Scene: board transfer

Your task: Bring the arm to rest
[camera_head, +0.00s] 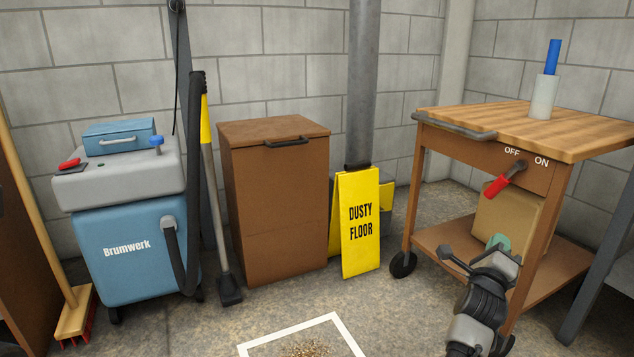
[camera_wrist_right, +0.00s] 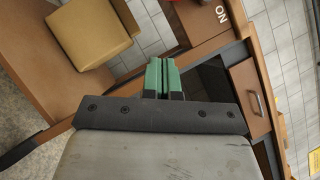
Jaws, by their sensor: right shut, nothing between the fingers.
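My right gripper (camera_head: 499,243) is in front of the wooden cart (camera_head: 545,132), below its red-handled switch (camera_head: 496,186), with air around it. In the right wrist view its green fingertips (camera_wrist_right: 164,76) are together with nothing between them. The switch lever points down and left, toward the OFF side of the OFF/ON labels. Behind the gripper, a tan box (camera_head: 510,222) stands on the cart's lower shelf. It also shows in the right wrist view (camera_wrist_right: 88,30). My left gripper is not in view.
A blue Brumwerk machine (camera_head: 125,262), a brown lidded bin (camera_head: 275,205) and a yellow "DUSTY FLOOR" sign (camera_head: 360,225) stand along the wall. A white floor frame (camera_head: 335,320) surrounds brown debris. A white cup with a blue rod (camera_head: 544,97) stands on the cart top.

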